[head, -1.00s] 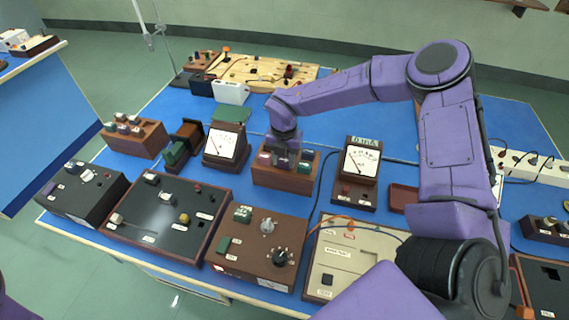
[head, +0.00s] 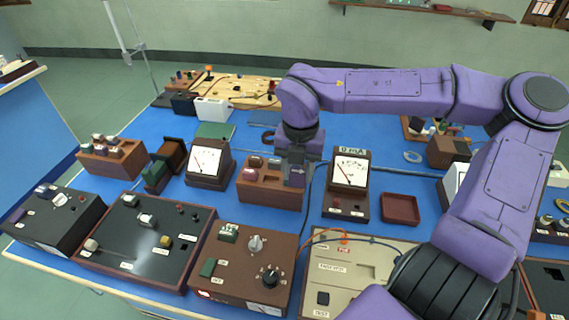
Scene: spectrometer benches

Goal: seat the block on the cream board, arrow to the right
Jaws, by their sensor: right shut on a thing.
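My right gripper (head: 297,158) points down over the right end of a wooden rack. It is shut on a small dark purple block (head: 297,177) with a pale mark on its face. The block hangs at the rack's right end, and I cannot tell whether it is clear of the rack. The cream board (head: 385,251) lies at the front, right of the middle, with a dark recess in its top, an orange lead and a black button. My right forearm hides its right part. My left gripper is out of view.
The wooden rack (head: 268,194) holds other small blocks at its left. A meter (head: 349,174) stands just right of the gripper, another meter (head: 206,160) to the left. A brown tray (head: 400,208) is empty. A brown control box (head: 240,270) stands left of the board.

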